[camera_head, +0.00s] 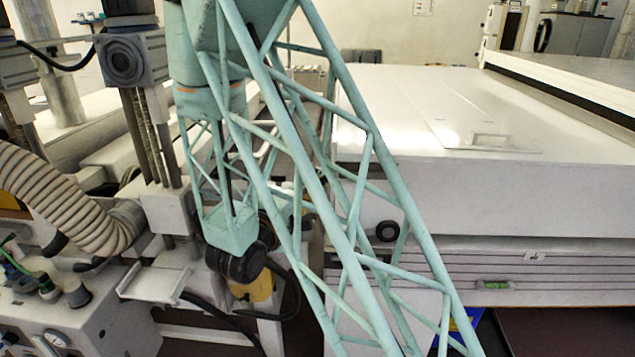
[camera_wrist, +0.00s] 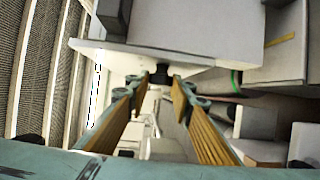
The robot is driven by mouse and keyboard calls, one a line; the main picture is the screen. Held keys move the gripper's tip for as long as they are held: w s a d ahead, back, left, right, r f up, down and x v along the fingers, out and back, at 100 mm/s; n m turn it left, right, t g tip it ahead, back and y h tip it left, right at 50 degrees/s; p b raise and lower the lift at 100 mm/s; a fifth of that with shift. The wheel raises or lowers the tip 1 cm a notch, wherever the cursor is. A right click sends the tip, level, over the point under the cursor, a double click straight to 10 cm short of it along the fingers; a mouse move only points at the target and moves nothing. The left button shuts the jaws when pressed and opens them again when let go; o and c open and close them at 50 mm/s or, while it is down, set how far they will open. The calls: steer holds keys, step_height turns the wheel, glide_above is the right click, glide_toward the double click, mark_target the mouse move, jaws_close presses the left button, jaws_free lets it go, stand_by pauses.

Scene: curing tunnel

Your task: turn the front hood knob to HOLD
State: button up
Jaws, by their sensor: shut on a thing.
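In the wrist view my gripper (camera_wrist: 164,82) has its two wood-coloured fingers reaching up to a small dark knob (camera_wrist: 162,70) at the edge of a pale housing. The dark fingertips are closed on this knob, one on each side. Its markings and pointer are too small to read, so I cannot tell its setting. In the head view a round black knob (camera_head: 388,231) shows on the white hood's front face, partly framed by my lattice arm. I cannot tell whether it is the same knob. My fingertips are not clear in the head view.
The large white hood (camera_head: 430,110) fills the right side, above a slatted grey front (camera_head: 540,270). Black cables hang near my wrist.

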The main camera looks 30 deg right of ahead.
steer(key=shift+f+m+t+h, duration=0.2)
steer(key=shift+m+t+h, duration=0.35)
steer(key=shift+h, duration=0.35)
stand_by(0.3)
steer(key=o, duration=0.9)
steer(key=shift+d, duration=0.1)
steer(key=shift+c, duration=0.2)
steer(key=shift+s+a, duration=0.1)
steer(key=shift+a, duration=0.1)
steer(key=v, duration=1.1)
steer(key=shift+s+a, duration=0.2)
steer(key=shift+f, duration=0.15)
